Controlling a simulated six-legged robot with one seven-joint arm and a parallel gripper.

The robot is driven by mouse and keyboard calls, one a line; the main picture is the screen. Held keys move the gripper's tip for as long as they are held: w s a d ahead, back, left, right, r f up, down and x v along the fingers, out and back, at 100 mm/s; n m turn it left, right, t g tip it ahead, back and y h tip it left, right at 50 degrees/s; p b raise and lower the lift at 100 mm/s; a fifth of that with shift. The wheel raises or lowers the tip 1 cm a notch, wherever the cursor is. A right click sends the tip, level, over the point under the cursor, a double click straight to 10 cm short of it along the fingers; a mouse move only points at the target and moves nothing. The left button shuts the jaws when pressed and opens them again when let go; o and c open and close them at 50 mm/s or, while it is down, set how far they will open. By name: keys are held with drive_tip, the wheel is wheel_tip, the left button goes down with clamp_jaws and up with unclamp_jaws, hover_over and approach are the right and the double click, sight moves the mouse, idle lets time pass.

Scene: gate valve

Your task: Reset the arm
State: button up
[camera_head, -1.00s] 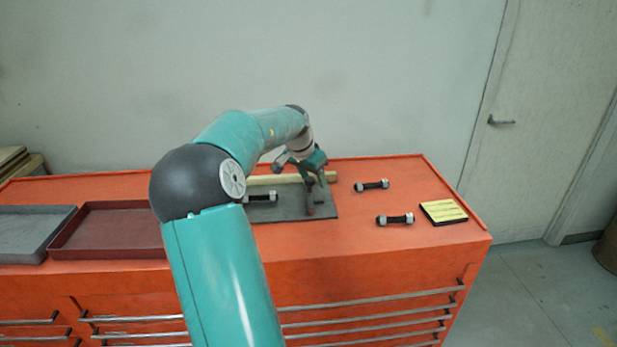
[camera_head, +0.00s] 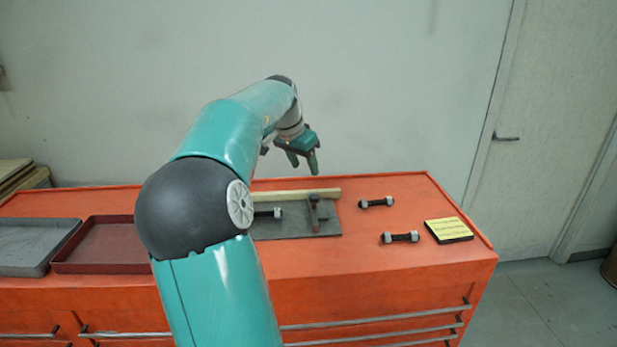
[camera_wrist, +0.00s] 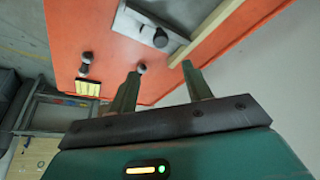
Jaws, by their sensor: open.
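My teal arm reaches up and over the orange cabinet top. My gripper (camera_head: 303,163) is raised above the back of the cabinet, apart from everything on it. In the wrist view its two fingers (camera_wrist: 162,88) stand apart with nothing between them. Below it lies a grey mat (camera_head: 285,226) with a dark hammer-like tool (camera_head: 314,212) standing or lying on it; I cannot tell which. A pale wooden bar (camera_head: 290,196) lies along the mat's back edge. A bolt with nuts (camera_head: 268,213) on the mat is partly hidden by my arm.
Two more bolts with nuts (camera_head: 376,202) (camera_head: 400,237) and a yellow-topped pad (camera_head: 448,230) lie on the cabinet top (camera_head: 350,257) to the right. A grey tray (camera_head: 35,245) and a dark red tray (camera_head: 105,245) stand at left. A wall rises behind; the air above is clear.

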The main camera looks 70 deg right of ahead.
drive_tip(key=shift+a+r, duration=0.25)
drive_tip(key=shift+r, duration=0.4)
drive_tip(key=shift+w, duration=0.1)
